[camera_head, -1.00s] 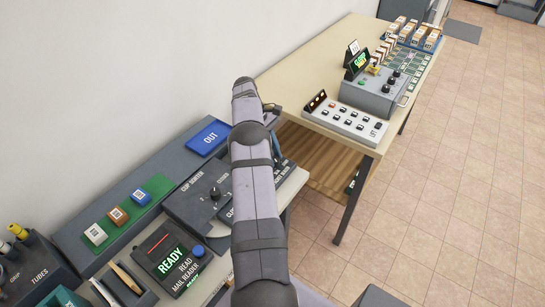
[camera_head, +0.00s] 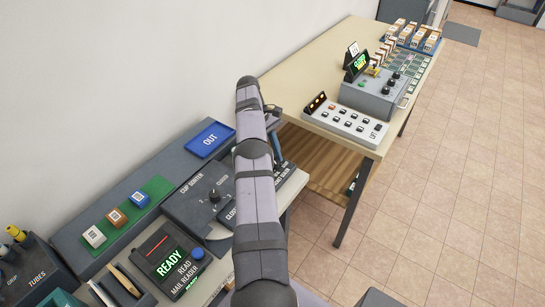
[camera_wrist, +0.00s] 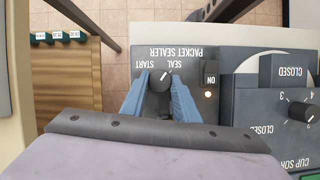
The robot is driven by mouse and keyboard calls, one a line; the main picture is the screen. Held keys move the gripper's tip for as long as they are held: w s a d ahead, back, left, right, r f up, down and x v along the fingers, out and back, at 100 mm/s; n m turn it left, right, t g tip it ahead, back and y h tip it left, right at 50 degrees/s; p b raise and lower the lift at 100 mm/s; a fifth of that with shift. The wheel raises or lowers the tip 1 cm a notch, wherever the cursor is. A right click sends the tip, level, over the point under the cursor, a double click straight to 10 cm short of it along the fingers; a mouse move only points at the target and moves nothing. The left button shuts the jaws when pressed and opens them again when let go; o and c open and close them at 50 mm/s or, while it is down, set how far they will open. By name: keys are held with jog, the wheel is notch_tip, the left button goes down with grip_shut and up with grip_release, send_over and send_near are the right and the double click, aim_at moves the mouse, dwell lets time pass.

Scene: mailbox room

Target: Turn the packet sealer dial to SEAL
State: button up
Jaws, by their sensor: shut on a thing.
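The packet sealer (camera_wrist: 230,62) is a dark grey panel, seen upside down in the wrist view. Its round black dial (camera_wrist: 160,81) sits below the START and SEAL labels. The dial's light pointer mark is tilted up and to the right, toward the SEAL label (camera_wrist: 173,65). My gripper (camera_wrist: 159,86) has its two blue fingers on either side of the dial, shut on it. A small lamp (camera_wrist: 208,94) beside the ON label is lit. In the head view my arm hides the dial and most of the sealer.
The cup sorter (camera_head: 195,205) adjoins the sealer. A mail reader (camera_head: 170,262) showing READY and a blue OUT tray (camera_head: 210,139) stand on the same bench. A beige table (camera_head: 300,85) with control boxes stands behind. The tiled floor (camera_head: 440,200) to the right is clear.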

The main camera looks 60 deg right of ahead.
jog(key=o, duration=1.1)
jog(key=shift+c, duration=0.2)
jog(key=shift+r, duration=0.15)
jog(key=shift+r, duration=0.55)
notch_tip(320, 180, up, 9)
jog(key=p, duration=0.6)
jog(key=shift+f+p, duration=0.15)
jog(key=shift+p, duration=0.2)
jog(key=shift+s, duration=0.1)
